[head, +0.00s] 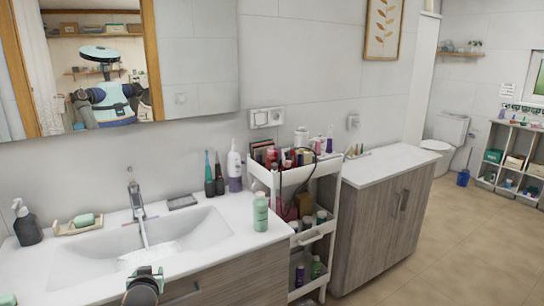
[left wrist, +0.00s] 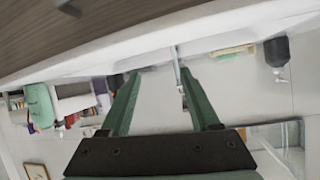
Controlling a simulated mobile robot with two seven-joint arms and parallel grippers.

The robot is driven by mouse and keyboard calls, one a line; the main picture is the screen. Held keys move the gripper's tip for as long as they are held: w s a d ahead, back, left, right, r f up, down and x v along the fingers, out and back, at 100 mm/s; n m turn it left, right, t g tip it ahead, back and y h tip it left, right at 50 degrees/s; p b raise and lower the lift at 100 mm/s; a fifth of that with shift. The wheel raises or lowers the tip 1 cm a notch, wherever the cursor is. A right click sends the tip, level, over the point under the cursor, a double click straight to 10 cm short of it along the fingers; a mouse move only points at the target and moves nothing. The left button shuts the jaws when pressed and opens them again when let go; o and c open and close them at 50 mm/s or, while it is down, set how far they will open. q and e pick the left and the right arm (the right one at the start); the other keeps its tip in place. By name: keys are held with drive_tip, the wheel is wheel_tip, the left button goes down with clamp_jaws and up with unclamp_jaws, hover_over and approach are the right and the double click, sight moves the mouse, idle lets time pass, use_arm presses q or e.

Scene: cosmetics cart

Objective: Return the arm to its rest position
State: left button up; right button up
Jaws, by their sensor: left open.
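My left gripper (head: 145,273) shows at the bottom of the head view, in front of the sink cabinet's edge. In the left wrist view the left gripper (left wrist: 158,76) has its two green fingers spread apart with nothing between them. That view is upside down and shows the counter's front edge and faucet beyond the fingers. My right gripper is in neither view.
A white sink counter (head: 217,252) holds a soap dispenser (head: 27,224), a soap dish (head: 76,228), and a green bottle (head: 260,212) near its right end. A filled white cart (head: 333,222) stands beside it. Open floor (head: 455,245) lies right.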

use_arm(q)
drive_tip(key=s+d+f+m+h, duration=0.2)
drive_tip(key=s+d+f, duration=0.3)
drive_tip(key=s+f, duration=0.6)
drive_tip(key=s+d+f+m+g+h, duration=0.1)
drive_tip(key=s+d, duration=0.3)
drive_tip(key=s, duration=0.5)
drive_tip(key=s+d+f+m+h, duration=0.1)
drive_tip(key=s+d+f+h, duration=0.1)
drive_tip(key=s, duration=0.7)
drive_tip(key=s+d+f+m+g+h, duration=0.1)
drive_tip(key=s+d+f, duration=0.3)
drive_tip(key=s, duration=0.5)
drive_tip(key=shift+s+d+f+g+h, duration=0.3)
drive_tip(key=shift+d+f+h, duration=0.1)
drive_tip(key=shift+d+h, duration=0.4)
idle(3.4)
